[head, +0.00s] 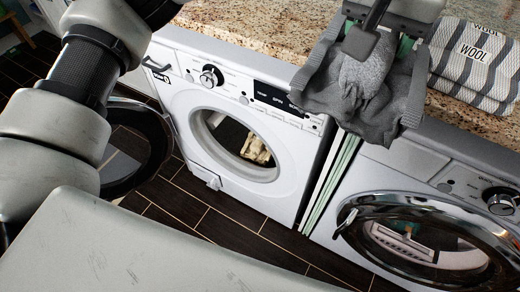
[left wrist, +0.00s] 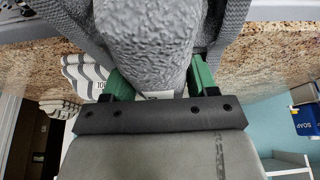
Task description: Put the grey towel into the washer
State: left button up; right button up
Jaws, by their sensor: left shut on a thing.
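The grey towel (head: 365,95) is bunched and hangs from my left gripper (head: 383,42) above the front edge of the countertop, over the gap between two machines. The left wrist view shows the towel (left wrist: 150,40) pinched between the green fingers of my left gripper (left wrist: 160,82). The white front-loading machine (head: 285,160) on the left has its round door (head: 133,150) swung open to the left. A cream cloth-like item (head: 256,149) shows inside its opening. The towel is outside and above this machine, to the right of its opening. My right gripper is not in view.
A second machine (head: 425,170) on the right has a chrome-rimmed door (head: 430,245) that looks shut. Striped folded textiles (head: 478,65) lie on the granite countertop (head: 265,30). A blue soap box (left wrist: 304,119) shows in the left wrist view. Dark tiled floor (head: 225,235) lies in front.

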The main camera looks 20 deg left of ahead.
pick_arm(q)
jog(key=s+a+f+n, duration=0.1)
jog(key=a+f, duration=0.9)
jog(key=f, duration=0.1)
jog(key=s+a+f+n, duration=0.1)
jog(key=s+a+f, duration=0.1)
jog(key=a+f, duration=0.9)
jog(key=shift+s+a+f+y, duration=0.2)
jog(key=shift+s+f+y, duration=0.15)
jog(key=shift+f, duration=0.25)
jog(key=shift+w, duration=0.1)
